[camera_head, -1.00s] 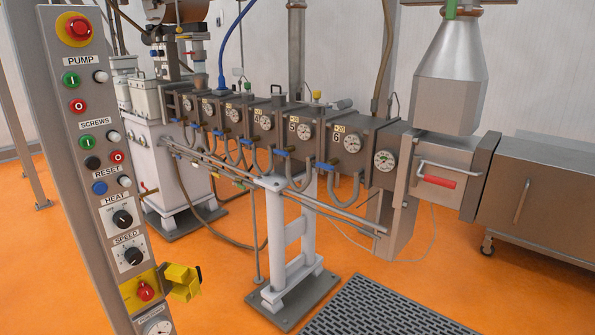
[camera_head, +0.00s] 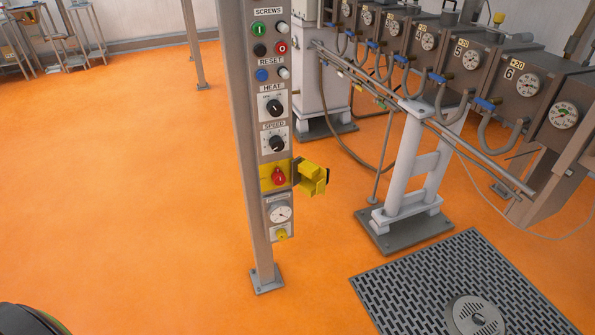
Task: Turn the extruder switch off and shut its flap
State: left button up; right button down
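The extruder switch is a red knob (camera_head: 279,177) on a yellow plate (camera_head: 268,184) low on the grey control post. Its yellow flap (camera_head: 312,178) stands open, swung out to the right of the plate, and leaves the knob uncovered. The exact angle of the knob is too small to tell. Neither of my grippers is in view.
The control post (camera_head: 249,230) stands on a small foot plate on the orange floor. A gauge (camera_head: 280,212) sits below the switch. The extruder's white stand (camera_head: 405,175) and a floor grate (camera_head: 395,292) are at the right.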

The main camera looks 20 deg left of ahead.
aim_at(279, 178)
jog(key=i+u, duration=0.1)
jog(key=u, duration=0.8)
jog(key=i+l+u, duration=0.1)
jog(key=u, duration=0.3)
jog(key=l+u, duration=0.2)
jog(key=u, duration=0.25)
jog(key=i+l+u, duration=0.25)
jog(key=l+u, duration=0.15)
jog(key=l, duration=0.5)
jog(key=i+l+u, duration=0.1)
jog(key=l+u, duration=0.3)
jog(key=l, duration=0.55)
jog(key=l+u, duration=0.4)
jog(key=l, duration=0.55)
jog(key=k+l, duration=0.1)
jog(key=l, duration=0.75)
